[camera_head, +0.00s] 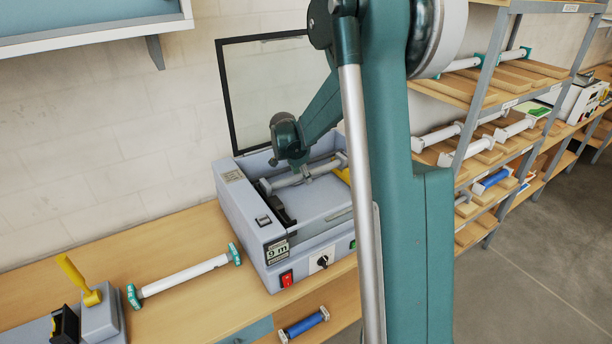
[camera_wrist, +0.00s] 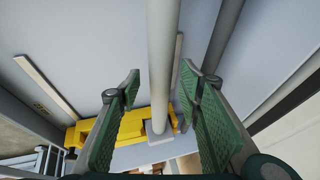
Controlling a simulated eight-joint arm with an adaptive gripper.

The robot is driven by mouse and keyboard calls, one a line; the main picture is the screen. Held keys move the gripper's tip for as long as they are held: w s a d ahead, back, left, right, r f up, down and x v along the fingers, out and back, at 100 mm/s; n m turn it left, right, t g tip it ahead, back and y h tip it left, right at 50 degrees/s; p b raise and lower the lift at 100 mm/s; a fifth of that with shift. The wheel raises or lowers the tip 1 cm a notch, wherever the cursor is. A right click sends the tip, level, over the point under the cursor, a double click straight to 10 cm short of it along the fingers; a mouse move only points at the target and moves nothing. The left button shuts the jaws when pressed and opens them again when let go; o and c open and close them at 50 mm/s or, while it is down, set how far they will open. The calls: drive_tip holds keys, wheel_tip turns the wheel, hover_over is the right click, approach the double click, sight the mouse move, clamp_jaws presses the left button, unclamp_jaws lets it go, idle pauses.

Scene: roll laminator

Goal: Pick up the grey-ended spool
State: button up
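The grey-ended spool (camera_head: 285,181) lies inside the open laminator (camera_head: 235,208), its white tube slanting across the bay. In the wrist view its tube (camera_wrist: 162,60) runs down between my fingers to a square grey end (camera_wrist: 158,133). My gripper (camera_head: 304,171) points down over the spool's middle in the head view. In the wrist view its green-padded fingers (camera_wrist: 163,88) are apart, one on each side of the tube, with gaps visible. A yellow part (camera_wrist: 84,132) is near the spool's grey end. My arm hides part of the laminator's right side.
The laminator's framed lid (camera_head: 228,100) stands open behind. A teal-ended spool (camera_head: 185,275) lies on the wooden bench (camera_head: 150,245), left of the laminator. A yellow-handled device (camera_head: 95,305) is front left. A blue spool (camera_head: 304,324) lies lower in front. Shelves (camera_head: 480,92) with more spools stand at right.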

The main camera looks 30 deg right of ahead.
drive_tip(key=shift+x, duration=0.9)
drive_tip(key=c, duration=1)
